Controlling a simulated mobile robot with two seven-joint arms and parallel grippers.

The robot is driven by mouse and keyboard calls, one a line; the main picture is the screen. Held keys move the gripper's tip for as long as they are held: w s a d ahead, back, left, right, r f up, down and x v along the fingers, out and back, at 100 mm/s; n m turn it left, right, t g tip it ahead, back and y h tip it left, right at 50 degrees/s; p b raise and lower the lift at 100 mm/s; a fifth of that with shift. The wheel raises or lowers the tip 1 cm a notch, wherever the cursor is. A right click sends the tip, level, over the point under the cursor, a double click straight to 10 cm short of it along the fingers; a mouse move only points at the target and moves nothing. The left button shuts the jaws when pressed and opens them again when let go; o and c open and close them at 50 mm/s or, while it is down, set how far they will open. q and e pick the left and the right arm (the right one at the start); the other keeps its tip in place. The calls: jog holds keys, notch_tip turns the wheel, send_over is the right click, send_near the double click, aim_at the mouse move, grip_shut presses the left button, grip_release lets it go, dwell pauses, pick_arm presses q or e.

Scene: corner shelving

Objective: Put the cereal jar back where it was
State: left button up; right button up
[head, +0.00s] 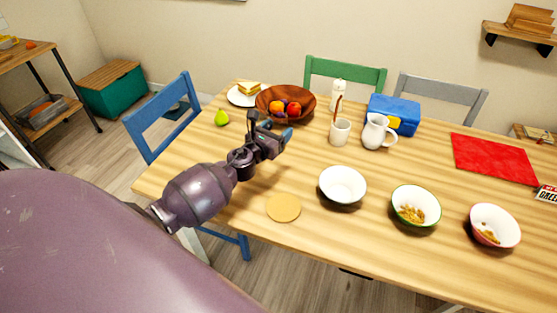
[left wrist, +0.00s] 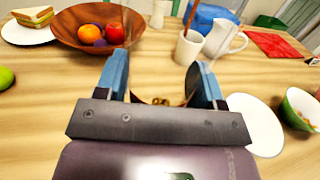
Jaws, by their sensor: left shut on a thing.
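My left gripper (head: 282,133) is over the table, in front of the wooden fruit bowl. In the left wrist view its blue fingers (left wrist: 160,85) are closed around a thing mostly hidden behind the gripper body. Brown pieces like cereal (left wrist: 161,101) show between the fingers, so it looks like the cereal jar; its outline is unclear, and I cannot make it out in the head view. A round tan disc (head: 283,207) lies flat on the table (head: 390,258); I cannot tell whether it is a lid or a coaster. My right gripper is not in view.
Beyond stand the fruit bowl (head: 270,104), mug (head: 340,133), pitcher (head: 375,132) and blue box (head: 397,112).

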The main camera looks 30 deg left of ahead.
pick_arm(q)
notch_tip(320, 180, down, 5)
jog(key=shift+r+b, duration=0.1)
jog(key=shift+b, duration=1.05)
jog(key=shift+f, duration=0.25)
jog(key=shift+f+b, duration=0.2)
jog(key=shift+b, duration=0.15)
notch_tip(320, 180, down, 3)
jog(key=shift+f+b, duration=0.15)
jog(key=shift+b, duration=0.9)
jog(key=shift+f, duration=0.35)
jog(key=shift+f+b, duration=0.1)
jog(key=shift+b, duration=0.2)
jog(key=o, duration=1.2)
jog(key=shift+f, duration=0.1)
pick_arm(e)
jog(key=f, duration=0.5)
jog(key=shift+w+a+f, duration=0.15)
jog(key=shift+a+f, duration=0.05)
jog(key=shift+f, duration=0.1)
